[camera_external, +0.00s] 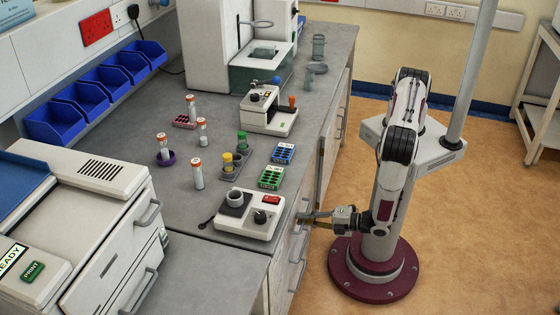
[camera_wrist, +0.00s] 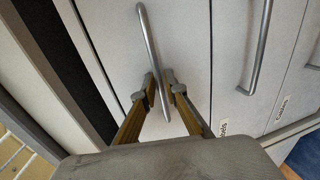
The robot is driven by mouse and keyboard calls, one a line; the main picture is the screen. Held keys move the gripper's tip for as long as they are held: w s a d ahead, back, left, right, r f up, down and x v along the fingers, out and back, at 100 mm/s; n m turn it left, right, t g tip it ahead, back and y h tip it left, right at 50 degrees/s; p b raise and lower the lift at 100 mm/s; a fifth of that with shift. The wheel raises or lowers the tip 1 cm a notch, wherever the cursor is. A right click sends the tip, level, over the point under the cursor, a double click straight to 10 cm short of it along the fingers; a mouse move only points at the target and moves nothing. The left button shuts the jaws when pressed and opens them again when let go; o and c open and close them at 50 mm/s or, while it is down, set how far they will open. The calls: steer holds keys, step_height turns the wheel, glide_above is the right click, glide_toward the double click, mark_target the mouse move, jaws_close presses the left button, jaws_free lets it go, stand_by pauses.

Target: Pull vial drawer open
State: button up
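In the wrist view, a long grey bar handle (camera_wrist: 149,40) is fixed to a pale drawer front (camera_wrist: 188,45). My gripper (camera_wrist: 160,86) has its two yellowish fingers on either side of the lower part of this handle. The fingertips are very close to the bar; I cannot tell whether they press on it. In the external view, my gripper (camera_external: 304,216) reaches left from the arm to the drawer fronts under the bench edge. The drawer front looks flush with its neighbours. I cannot read a vial label on it.
More fronts with bar handles (camera_wrist: 257,50) and small labels lie to the right in the wrist view. The bench (camera_external: 215,262) above holds a balance-like device (camera_external: 245,215), tube racks (camera_external: 271,178) and capped vials (camera_external: 198,175). Open floor (camera_external: 480,240) surrounds my base.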

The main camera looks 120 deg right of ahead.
jaws_close()
steer(key=shift+s, duration=0.1)
steer(key=f+v, duration=0.2)
steer(key=v, duration=0.9)
steer(key=f+v, duration=0.3)
steer(key=v, duration=0.9)
steer(key=shift+s+a, duration=0.5)
jaws_free()
steer(key=shift+a+r, duration=0.1)
steer(key=shift+a, duration=0.05)
